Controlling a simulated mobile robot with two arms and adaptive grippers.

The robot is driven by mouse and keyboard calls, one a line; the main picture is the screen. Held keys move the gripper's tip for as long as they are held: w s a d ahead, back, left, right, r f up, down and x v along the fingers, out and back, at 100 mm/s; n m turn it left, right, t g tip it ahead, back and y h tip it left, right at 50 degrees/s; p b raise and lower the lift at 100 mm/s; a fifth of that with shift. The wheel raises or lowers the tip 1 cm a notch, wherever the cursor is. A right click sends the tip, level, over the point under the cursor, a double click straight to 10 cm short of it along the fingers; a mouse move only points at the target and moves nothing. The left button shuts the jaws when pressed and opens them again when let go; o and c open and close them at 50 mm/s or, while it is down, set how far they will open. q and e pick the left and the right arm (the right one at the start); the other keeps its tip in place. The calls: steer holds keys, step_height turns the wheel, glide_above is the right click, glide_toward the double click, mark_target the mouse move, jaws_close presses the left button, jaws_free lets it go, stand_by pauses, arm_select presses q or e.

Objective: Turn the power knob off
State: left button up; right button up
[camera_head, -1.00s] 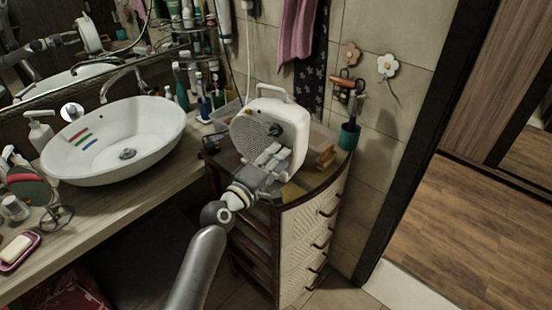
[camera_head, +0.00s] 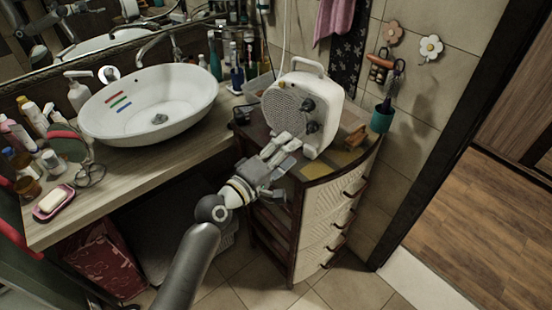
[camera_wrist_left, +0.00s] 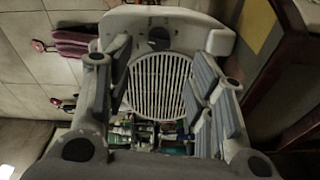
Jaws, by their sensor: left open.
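A white fan heater (camera_head: 307,95) with a round grille and a top handle stands upright on the drawer cabinet. Its front has two dark knobs, an upper knob (camera_head: 308,105) and a lower knob (camera_head: 312,127); I cannot tell which is the power knob. My left gripper (camera_head: 285,148) is open and empty, just in front of the heater's lower front, below the knobs. In the left wrist view the heater's grille (camera_wrist_left: 160,85) lies beyond the open fingers, with one dark knob (camera_wrist_left: 159,38) clear; the other is not clear there. My right gripper is not in view.
The cabinet (camera_head: 325,205) also holds a small wooden item (camera_head: 355,137). A teal cup (camera_head: 382,119) is on the wall to the right. The sink (camera_head: 150,105) and counter are to the left. Open floor lies at the right.

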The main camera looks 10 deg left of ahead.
arm_select(q)
steer(key=v, duration=0.3)
steer(key=shift+s+a, duration=0.15)
steer(key=shift+s, duration=0.05)
steer(key=shift+f, duration=0.1)
